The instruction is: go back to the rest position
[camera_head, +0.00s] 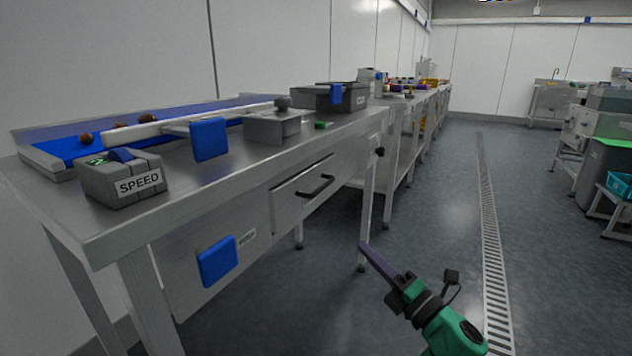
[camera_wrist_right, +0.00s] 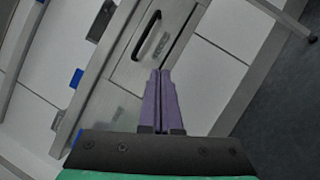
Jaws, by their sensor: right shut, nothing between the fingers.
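My right gripper (camera_head: 366,249) hangs in free air in front of the workbench (camera_head: 205,196), over the floor in the head view. Its purple fingers are together with nothing between them. The right wrist view also shows the shut fingers (camera_wrist_right: 161,75), pointing toward the bench's drawer front (camera_wrist_right: 150,45). The gripper looks apart from the bench. My left gripper does not show in either view.
On the bench are a grey SPEED box (camera_head: 122,184), a blue belt (camera_head: 55,146) with a few brown dates (camera_head: 86,138), and a dark bin (camera_head: 352,98). A drawer handle (camera_head: 315,187) sticks out from the bench front.

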